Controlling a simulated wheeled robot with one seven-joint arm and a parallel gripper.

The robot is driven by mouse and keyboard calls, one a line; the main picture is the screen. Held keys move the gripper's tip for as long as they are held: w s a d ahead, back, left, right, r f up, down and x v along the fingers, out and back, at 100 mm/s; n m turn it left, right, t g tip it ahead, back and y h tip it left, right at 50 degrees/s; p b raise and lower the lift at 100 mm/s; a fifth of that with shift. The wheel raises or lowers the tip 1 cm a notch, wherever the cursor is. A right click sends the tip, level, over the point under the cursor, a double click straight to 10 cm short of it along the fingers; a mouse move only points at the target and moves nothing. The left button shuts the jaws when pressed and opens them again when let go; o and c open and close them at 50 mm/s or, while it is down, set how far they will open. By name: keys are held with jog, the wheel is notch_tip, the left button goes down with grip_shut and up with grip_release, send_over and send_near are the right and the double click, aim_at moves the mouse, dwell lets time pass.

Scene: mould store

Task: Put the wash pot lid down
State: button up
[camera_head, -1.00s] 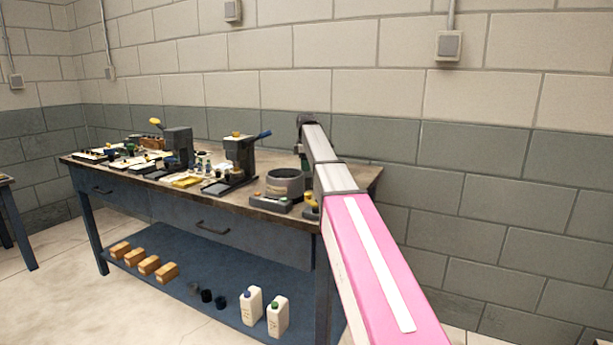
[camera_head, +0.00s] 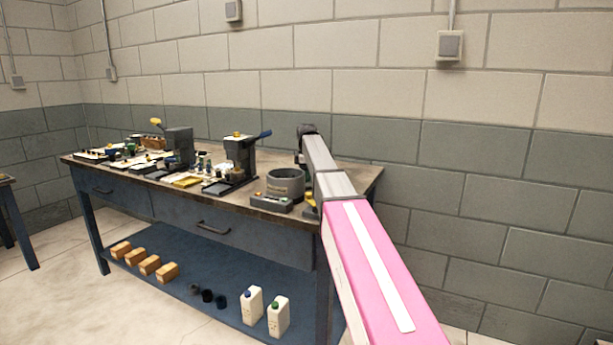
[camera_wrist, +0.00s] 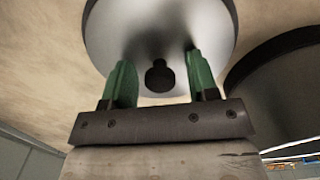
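The wash pot lid (camera_wrist: 150,30) is a shiny silver disc with a black knob (camera_wrist: 158,75), seen in the wrist view against the tan worktop. My gripper (camera_wrist: 158,62) has its two green fingers apart, one on each side of the knob, with a visible gap to it on both sides. The lid seems to lie on the worktop, but its underside is hidden. The grey round wash pot (camera_head: 285,184) stands open on the bench, left of my arm.
A dark round rim (camera_wrist: 285,85) is close right of the lid in the wrist view. The bench (camera_head: 232,200) holds two dark press-like devices (camera_head: 239,158) and many small items farther left. White bottles (camera_head: 278,316) and wooden blocks stand on the lower shelf. A block wall is behind.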

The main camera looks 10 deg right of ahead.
notch_tip(320, 180, up, 12)
jog(key=shift+r, duration=0.15)
dwell(0.5)
